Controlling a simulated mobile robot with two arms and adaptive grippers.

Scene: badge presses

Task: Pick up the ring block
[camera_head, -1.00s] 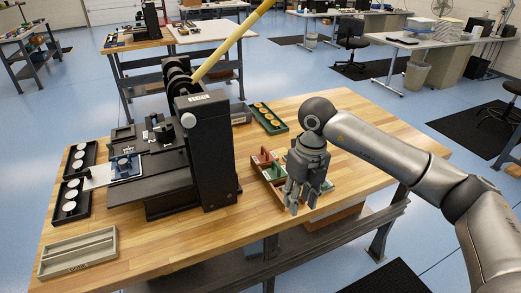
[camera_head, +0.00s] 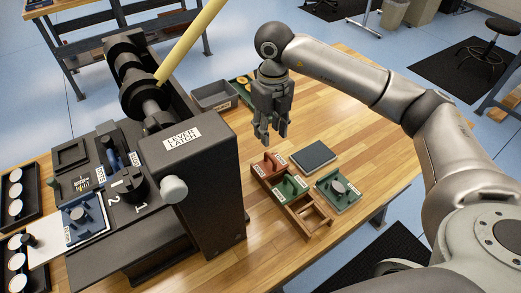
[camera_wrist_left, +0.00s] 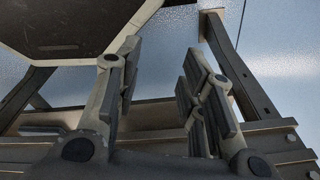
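A wooden tray (camera_head: 310,227) on the table holds a red block (camera_head: 271,165) and a green block (camera_head: 292,187); its front compartment is empty. To its right, a green-grey block with a pale round top (camera_head: 339,188) sits on the table, behind it a dark flat pad (camera_head: 313,155). Labels are too small to read, so I cannot tell which is the ring block. My right gripper (camera_head: 273,138) points down above the table behind the tray, fingers apart and empty. My left gripper (camera_wrist_left: 160,76) is open and empty in the left wrist view; the head view does not show it.
A black press (camera_head: 190,190) with a yellow lever (camera_head: 190,40) stands left of the tray. A blue block (camera_head: 84,219) sits at the press's left. A grey bin (camera_head: 214,95) and a green tray (camera_head: 240,88) lie behind. Table at right is clear.

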